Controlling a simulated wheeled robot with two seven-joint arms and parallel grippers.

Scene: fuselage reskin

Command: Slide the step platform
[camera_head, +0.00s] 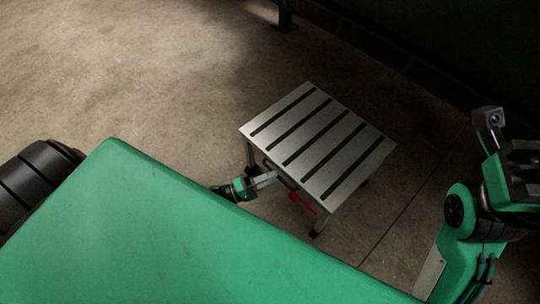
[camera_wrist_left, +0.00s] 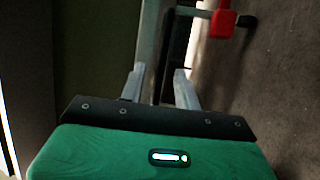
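The step platform (camera_head: 318,142) is a low silver step with dark slots across its top, standing on the floor. A red part (camera_head: 302,202) sits low on its near side; a red part also shows at the top of the left wrist view (camera_wrist_left: 222,22). My left gripper (camera_head: 268,179) is at the platform's near-left side, below the top.
A large green surface (camera_head: 190,230) fills the lower foreground and hides part of my left arm. Concrete floor (camera_head: 130,70) is open to the left of and behind the platform. A dark wall (camera_head: 450,40) runs along the back right, with a dark foot (camera_head: 285,20) at the top.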

